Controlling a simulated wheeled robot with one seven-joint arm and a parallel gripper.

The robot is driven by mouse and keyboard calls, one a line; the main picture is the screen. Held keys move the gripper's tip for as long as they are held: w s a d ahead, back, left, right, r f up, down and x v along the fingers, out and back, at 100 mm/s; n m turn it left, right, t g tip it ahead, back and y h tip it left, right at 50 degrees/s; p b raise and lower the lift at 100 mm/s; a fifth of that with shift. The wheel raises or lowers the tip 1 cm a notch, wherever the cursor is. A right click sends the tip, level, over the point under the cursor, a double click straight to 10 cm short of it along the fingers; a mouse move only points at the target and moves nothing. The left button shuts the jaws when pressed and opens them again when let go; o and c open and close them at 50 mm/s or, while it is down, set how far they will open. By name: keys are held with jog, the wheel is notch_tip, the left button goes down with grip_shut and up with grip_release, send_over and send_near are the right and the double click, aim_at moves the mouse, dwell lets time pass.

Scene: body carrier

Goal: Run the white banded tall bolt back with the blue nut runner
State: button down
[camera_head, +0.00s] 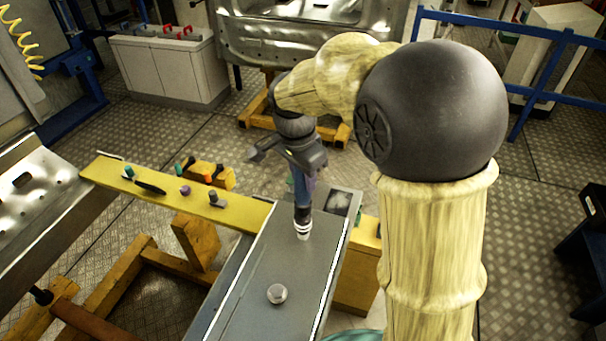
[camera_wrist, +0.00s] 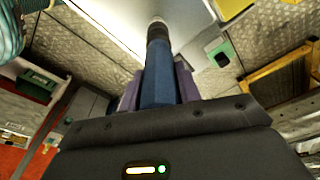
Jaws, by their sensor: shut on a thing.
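My gripper (camera_head: 303,176) is shut on the blue nut runner (camera_head: 301,192), which stands upright over the grey metal beam (camera_head: 255,262). In the wrist view the blue nut runner (camera_wrist: 158,78) runs between the purple fingers of my gripper (camera_wrist: 158,88), its dark socket pointing away. In the head view the socket meets the top of the white banded tall bolt (camera_head: 303,230). The bolt's head is hidden by the socket, so I cannot tell how deeply they are engaged. The beam's pale face (camera_wrist: 118,22) also shows in the wrist view.
A bare hex-headed bolt (camera_head: 277,294) sits nearer on the same beam. A yellow rail (camera_head: 235,212) carries a dark tool, a purple-topped piece and a grey bolt-like piece. Wooden frames stand below at left.

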jog(key=c, duration=1.7)
grip_release()
jog(key=shift+f, duration=0.1)
grip_shut()
jog(key=shift+r+p, duration=0.35)
jog(key=shift+p, duration=0.25)
jog(key=shift+o, duration=0.6)
grip_release()
grip_shut()
